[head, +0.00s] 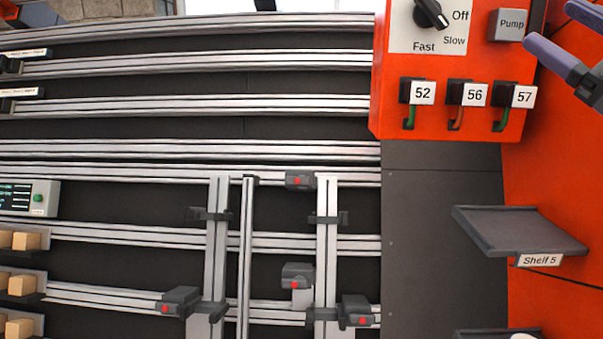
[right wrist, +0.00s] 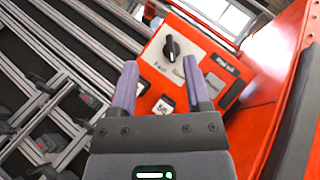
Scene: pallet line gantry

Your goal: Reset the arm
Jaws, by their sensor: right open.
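My right gripper (head: 549,22) is at the top right of the head view, with purple fingers spread and nothing between them. In the right wrist view its fingers (right wrist: 160,64) stand apart, framing part of the orange control panel (head: 388,112). The panel carries a black rotary knob (head: 430,14) labelled Off, Slow and Fast; I cannot tell its exact setting. A grey Pump button (head: 509,25) is to its right. Below are switches 52 (head: 409,119) and 57 (head: 500,119) with green parts, and switch 56 (head: 457,119) with a red part. My left gripper is out of view.
Metal rails (head: 200,105) run across the dark wall at left. Upright rails (head: 325,245) with grey clamps stand in front. An empty grey ledge labelled Shelf 5 (head: 515,232) juts out at right. Wooden blocks (head: 25,241) and a small display unit (head: 30,197) are at far left.

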